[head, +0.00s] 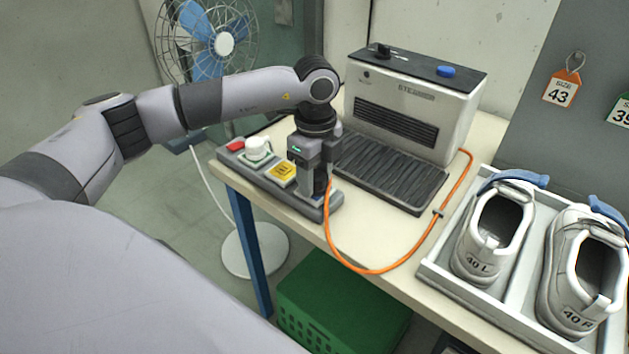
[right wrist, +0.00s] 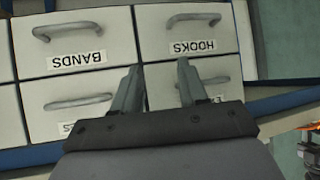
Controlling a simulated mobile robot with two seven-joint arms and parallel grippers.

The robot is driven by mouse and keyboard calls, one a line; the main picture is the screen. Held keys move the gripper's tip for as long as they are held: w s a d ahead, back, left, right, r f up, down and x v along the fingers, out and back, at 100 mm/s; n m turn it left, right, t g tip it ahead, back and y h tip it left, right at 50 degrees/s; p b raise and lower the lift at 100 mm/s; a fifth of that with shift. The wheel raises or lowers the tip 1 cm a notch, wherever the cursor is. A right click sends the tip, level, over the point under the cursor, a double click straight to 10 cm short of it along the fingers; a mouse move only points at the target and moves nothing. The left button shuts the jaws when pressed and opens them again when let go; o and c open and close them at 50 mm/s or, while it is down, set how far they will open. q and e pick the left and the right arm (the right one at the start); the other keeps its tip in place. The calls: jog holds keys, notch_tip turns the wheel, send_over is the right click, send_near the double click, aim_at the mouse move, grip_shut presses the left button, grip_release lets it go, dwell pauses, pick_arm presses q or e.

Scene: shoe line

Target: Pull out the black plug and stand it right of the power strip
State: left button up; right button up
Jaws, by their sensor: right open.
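The grey power strip (head: 298,203) lies along the left edge of the table, with a red switch (head: 235,145) at its far left end. A white plug (head: 258,149) and a yellow plug (head: 282,173) sit in it. My left gripper (head: 314,190) points down over the strip's right end. It hides most of what is there, and I cannot make out the black plug clearly or whether the fingers are closed on it. An orange cable (head: 372,272) comes out beside this gripper. My right gripper (right wrist: 160,75) is open and empty in the right wrist view, before labelled drawers.
A steamer-like machine (head: 410,105) with a dark ribbed plate (head: 395,172) stands behind the strip; the orange cable runs to it. A white tray (head: 445,280) with two shoes is at right. Drawers (right wrist: 95,57) fill the right wrist view.

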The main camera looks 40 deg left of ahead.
aim_at(316, 173)
pick_arm(q)
grip_shut()
jog(key=shift+r+p, duration=2.25)
jog(key=shift+r, duration=0.8)
